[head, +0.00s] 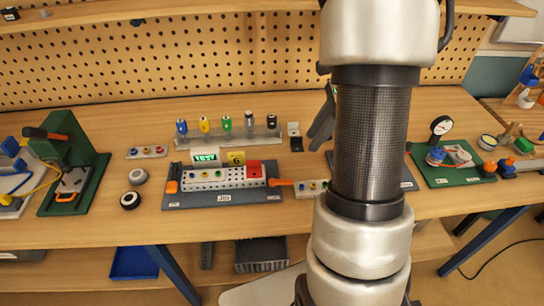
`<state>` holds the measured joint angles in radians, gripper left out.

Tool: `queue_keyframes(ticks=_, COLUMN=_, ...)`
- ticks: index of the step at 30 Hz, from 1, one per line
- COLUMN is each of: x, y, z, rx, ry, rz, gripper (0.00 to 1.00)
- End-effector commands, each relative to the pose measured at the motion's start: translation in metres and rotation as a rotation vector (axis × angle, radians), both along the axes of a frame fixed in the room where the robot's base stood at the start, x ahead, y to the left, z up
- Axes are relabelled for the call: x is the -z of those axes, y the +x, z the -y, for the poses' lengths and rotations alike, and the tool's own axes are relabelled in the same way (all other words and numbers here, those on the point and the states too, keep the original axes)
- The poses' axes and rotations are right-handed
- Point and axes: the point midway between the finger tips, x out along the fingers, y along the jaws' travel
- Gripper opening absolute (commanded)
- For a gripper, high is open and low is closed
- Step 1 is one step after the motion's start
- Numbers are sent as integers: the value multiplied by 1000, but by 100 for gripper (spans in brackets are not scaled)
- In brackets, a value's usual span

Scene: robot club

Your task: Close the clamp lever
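The clamp lever cannot be singled out with certainty. A green fixture (86,178) stands at the left of the bench, with a dark and orange handle (42,134) sticking out left at its top. An orange loop (66,197) sits low on its front. A blue-grey test board (222,198) lies at the middle, with an orange lever (282,183) at its right end and an orange piece (171,187) at its left end. My arm rises in front, right of centre, hiding part of the bench. My gripper's fingers are not visible.
Several coloured cylinders stand in a grey rack (240,138) behind the board. Two round knobs (130,200) lie between fixture and board. A green board with a dial gauge (441,126) is at the right. The wooden bench's front strip (110,228) is clear. A pegboard (200,60) stands behind.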

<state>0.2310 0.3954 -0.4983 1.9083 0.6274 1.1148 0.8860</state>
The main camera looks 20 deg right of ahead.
Motion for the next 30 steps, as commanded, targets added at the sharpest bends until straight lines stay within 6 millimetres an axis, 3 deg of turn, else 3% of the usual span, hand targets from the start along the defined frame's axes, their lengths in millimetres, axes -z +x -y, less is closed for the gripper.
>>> queue_keyframes(ticks=5, x=21, y=2, z=-8, rx=-1, ry=2, rz=-3, gripper=31)
queue_keyframes(ticks=21, x=127, y=18, z=-50, rx=-5, ry=0, rz=-2, gripper=31)
queue_keyframes(ticks=30, x=156, y=23, z=-61, rx=-5, ry=-2, rz=1, gripper=31)
